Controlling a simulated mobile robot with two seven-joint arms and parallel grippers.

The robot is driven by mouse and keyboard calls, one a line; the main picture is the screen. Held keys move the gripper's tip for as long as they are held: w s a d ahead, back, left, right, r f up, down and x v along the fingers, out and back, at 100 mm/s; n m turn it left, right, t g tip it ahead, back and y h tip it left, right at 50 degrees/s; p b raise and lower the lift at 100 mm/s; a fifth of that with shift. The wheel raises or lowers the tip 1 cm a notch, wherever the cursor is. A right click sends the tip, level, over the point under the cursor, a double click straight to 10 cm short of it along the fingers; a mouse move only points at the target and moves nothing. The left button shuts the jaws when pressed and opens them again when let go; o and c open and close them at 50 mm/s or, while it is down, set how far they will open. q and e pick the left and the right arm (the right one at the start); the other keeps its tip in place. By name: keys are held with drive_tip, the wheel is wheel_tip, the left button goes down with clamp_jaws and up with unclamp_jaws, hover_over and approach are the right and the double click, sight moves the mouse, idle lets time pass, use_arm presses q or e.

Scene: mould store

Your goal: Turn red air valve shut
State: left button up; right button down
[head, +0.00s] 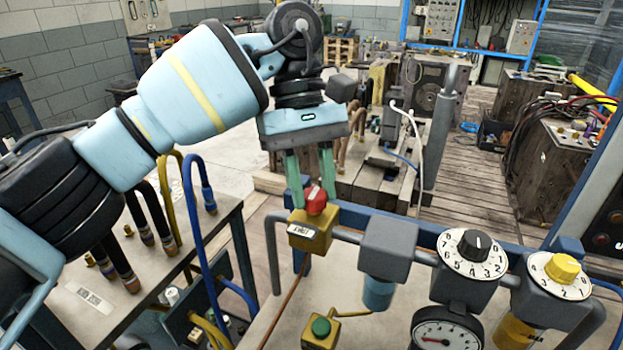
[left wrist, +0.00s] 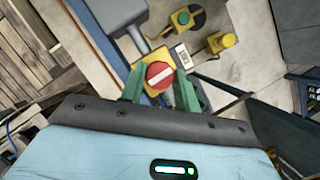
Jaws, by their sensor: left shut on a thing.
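The red air valve (head: 316,200) is a red knob on a yellow valve body (head: 310,232) that sits on a grey pipe. My left gripper (head: 311,190) points down at it, with its green fingers on either side of the red knob and shut on it. In the left wrist view the red knob (left wrist: 159,75) has a white bar across its face, slightly tilted, and lies between the two green fingertips (left wrist: 160,82). A small white label is on the yellow body. My right gripper is in neither view.
Right of the valve on the pipe are a grey filter unit (head: 388,248), a black dial (head: 473,250), a yellow dial (head: 560,272) and a round gauge (head: 446,335). A green button (head: 321,327) sits below. Hoses stand at the left table (head: 95,300).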

use_arm(q)
drive_tip(key=shift+r+m, duration=0.1)
drive_tip(key=shift+m, duration=0.2)
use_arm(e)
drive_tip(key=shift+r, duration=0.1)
use_arm(q)
drive_tip(key=o, duration=1)
drive_tip(key=p+v, duration=0.2)
drive_tip(key=v, duration=0.5)
drive_tip(key=shift+w+d+r+p, duration=0.1)
drive_tip(key=shift+w+r+p, duration=0.05)
drive_tip(key=shift+r+p, duration=0.2)
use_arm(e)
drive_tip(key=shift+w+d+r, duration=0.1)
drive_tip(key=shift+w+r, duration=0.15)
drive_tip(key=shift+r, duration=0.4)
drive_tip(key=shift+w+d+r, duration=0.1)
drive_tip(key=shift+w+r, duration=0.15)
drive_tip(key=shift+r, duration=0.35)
